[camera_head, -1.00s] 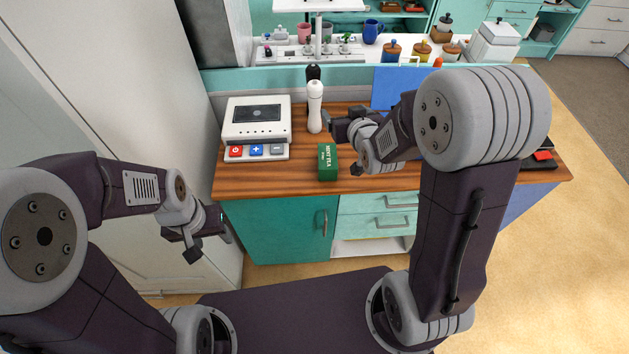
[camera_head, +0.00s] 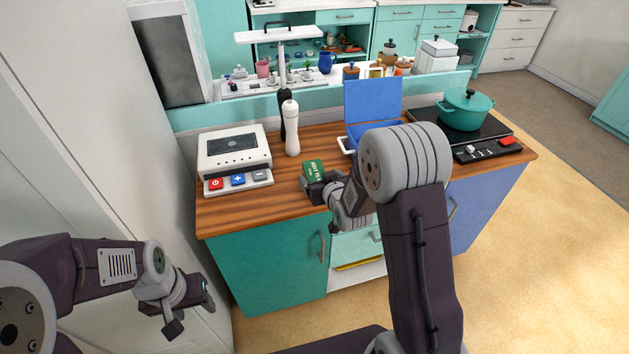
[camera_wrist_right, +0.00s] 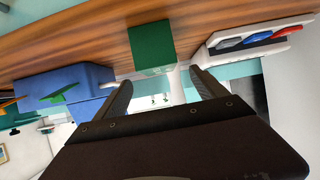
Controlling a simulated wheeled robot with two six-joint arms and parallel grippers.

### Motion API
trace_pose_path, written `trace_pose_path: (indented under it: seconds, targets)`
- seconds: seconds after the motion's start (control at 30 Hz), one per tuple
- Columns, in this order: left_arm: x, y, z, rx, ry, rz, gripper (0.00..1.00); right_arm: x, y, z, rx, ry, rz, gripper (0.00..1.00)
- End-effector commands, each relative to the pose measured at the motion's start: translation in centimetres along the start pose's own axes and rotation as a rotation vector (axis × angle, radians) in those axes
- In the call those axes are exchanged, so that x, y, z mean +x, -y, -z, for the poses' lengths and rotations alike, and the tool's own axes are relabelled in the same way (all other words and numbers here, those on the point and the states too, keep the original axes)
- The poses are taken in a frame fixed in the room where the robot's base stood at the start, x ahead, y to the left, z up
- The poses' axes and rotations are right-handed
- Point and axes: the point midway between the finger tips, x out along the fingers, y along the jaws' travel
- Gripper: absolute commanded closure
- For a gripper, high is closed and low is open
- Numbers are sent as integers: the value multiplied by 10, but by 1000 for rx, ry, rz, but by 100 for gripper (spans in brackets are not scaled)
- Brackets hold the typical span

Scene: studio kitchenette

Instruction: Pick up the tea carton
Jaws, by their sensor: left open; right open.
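The tea carton (camera_head: 314,168) is a small green box with white lettering, standing on the wooden counter near its front edge. In the right wrist view the carton (camera_wrist_right: 152,46) shows as a plain green face beyond the fingertips, roughly in line with the gap between them. My right gripper (camera_head: 319,187) is open in front of the carton and hides its lower part. Its two fingers (camera_wrist_right: 160,84) are spread with nothing between them; whether one touches the carton I cannot tell. My left gripper (camera_head: 194,306) is open and empty, low at the left, away from the counter.
A white appliance (camera_head: 235,152) with coloured buttons stands left of the carton. A white mill (camera_head: 291,130) and a dark one (camera_head: 283,105) stand behind it. An open blue box (camera_head: 372,101) is behind right, and a teal pot (camera_head: 466,108) sits on the hob (camera_head: 480,140).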

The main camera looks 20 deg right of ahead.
Motion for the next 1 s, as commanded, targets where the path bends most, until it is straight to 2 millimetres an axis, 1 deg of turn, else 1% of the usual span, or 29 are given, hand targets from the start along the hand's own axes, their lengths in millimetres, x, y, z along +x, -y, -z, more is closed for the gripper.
trace_pose_path:
  seconds: [0.03,0.07,0.23,0.4,0.5,0.6,0.77,0.8,0.87,0.9,0.97,1.0]
  targets:
    - [0,0,0,0,0,0,48,7,0,0,0,0,0,18]
    - [0,0,0,0,0,0,48,9,0,0,0,1,0,18]
    - [0,0,0,0,0,0,48,16,0,0,0,1,0,18]
    - [0,0,0,0,0,0,48,47,0,-1,0,1,0,18]
    - [0,0,0,0,0,0,48,60,0,0,0,0,0,18]
    - [0,0,0,0,0,0,48,64,0,0,0,1,0,18]
    - [0,0,0,0,0,0,48,64,0,0,0,0,0,18]
    - [0,0,0,0,0,0,48,64,0,0,0,0,0,29]
    - [0,0,0,0,0,0,48,64,0,0,0,0,0,46]
    - [0,0,0,0,0,0,48,64,0,0,0,0,0,57]
    - [0,0,0,0,0,0,48,64,0,0,0,0,0,74]
    - [0,0,0,0,0,0,48,64,0,0,0,0,0,85]
